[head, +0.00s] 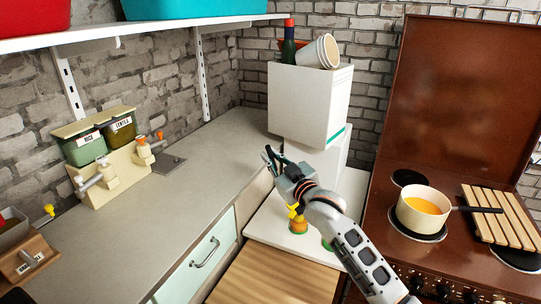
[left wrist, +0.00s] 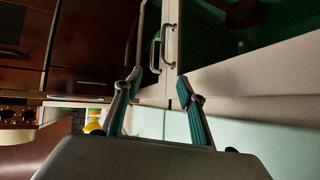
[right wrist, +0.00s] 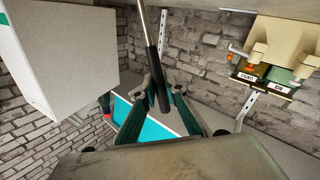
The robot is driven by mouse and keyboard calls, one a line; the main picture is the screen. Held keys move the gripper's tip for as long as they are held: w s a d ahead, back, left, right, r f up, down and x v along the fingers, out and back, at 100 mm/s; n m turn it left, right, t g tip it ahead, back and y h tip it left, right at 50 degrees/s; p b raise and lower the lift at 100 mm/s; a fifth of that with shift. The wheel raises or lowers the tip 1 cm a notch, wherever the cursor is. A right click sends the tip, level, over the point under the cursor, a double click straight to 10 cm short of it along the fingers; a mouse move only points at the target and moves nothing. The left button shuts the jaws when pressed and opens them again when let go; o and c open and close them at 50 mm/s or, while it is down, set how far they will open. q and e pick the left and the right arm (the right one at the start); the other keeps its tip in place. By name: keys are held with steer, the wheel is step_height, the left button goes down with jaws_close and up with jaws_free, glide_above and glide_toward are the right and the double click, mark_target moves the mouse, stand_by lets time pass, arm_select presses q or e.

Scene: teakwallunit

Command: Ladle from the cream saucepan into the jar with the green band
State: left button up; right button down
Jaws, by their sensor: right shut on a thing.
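The cream saucepan (head: 409,214) stands on a stove burner with orange liquid in it and its dark handle pointing right. My right gripper (head: 271,158) is above the counter corner, left of the white boxes. In the right wrist view its fingers (right wrist: 160,88) are shut on the black handle (right wrist: 153,65) of a thin metal-shafted utensil, likely the ladle; its bowl is out of view. Beside my right forearm, a small green patch (head: 326,245) may be the green-banded jar, mostly hidden. My left gripper (left wrist: 158,84) is open and empty, facing cabinet doors.
An orange and green item with a yellow top (head: 298,226) stands on the white surface beside my right arm. White boxes (head: 308,105) are stacked behind, with a bottle and tilted cup on top. A slatted wooden rack (head: 497,216) lies right of the saucepan. The left counter (head: 190,195) has free room.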

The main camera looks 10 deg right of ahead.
arm_select(q)
step_height(320, 180, down, 10)
steer(key=b, duration=1.3)
steer(key=shift+w+d+m, duration=0.3)
steer(key=shift+w+d, duration=0.05)
steer(key=shift+d, duration=0.05)
arm_select(e)
steer(key=s+d+f+m+t+h, duration=0.2)
steer(key=d+m+h, duration=0.3)
steer(key=m, duration=0.3)
steer(key=s+d+f+m+t+h, duration=0.3)
steer(key=d+m+h, duration=0.2)
steer(key=d+m, duration=0.3)
steer(key=s+d+f+m+t+h, duration=0.2)
steer(key=s+d+f+m+h, duration=0.1)
steer(key=d+m, duration=0.4)
steer(key=shift+s+m+t+h, duration=0.25)
steer(key=shift+m+t+h, duration=0.25)
steer(key=shift+h, duration=0.4)
